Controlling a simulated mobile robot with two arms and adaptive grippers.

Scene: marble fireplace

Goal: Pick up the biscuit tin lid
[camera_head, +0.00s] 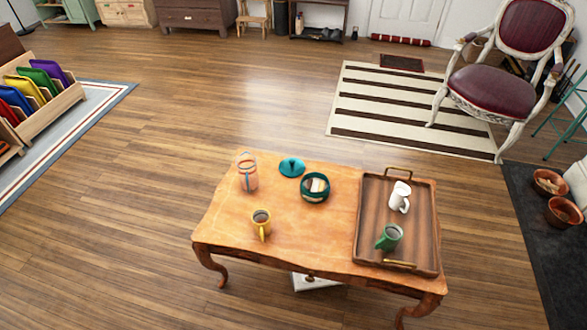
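A round teal lid (292,167) with a darker mark at its middle lies near the back edge of the wooden table (290,235). It lies flat and apart from the things around it. A round dark teal tin (315,188) stands open just to the right and nearer, with pale and dark pieces inside that look like biscuits. Neither of my grippers shows in the head view.
A wooden tray (370,210) on the right holds a white jug (399,197) and a green mug (389,238). Open floor (110,240) lies left; an armchair (495,85) stands back right.

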